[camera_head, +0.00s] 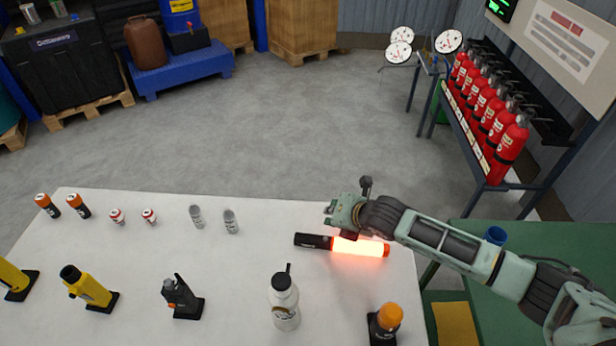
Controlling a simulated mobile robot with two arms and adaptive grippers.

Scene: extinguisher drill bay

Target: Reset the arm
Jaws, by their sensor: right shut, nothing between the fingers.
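My right arm comes in from the right edge and reaches over the white table. My right gripper (333,212) is shut and empty, at the arm's far end above the table's right part. Just below it in the picture lies a black baton with a glowing orange-red end (358,247). The gripper is not holding it. My left gripper and arm are not in view.
On the white table (240,262) stand a white bottle (284,303), a dark handheld device (181,297), yellow devices (88,288) and several small cylinders. A green table (505,310) is at right. Red extinguishers (507,145) fill a rack. Grey floor is open behind.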

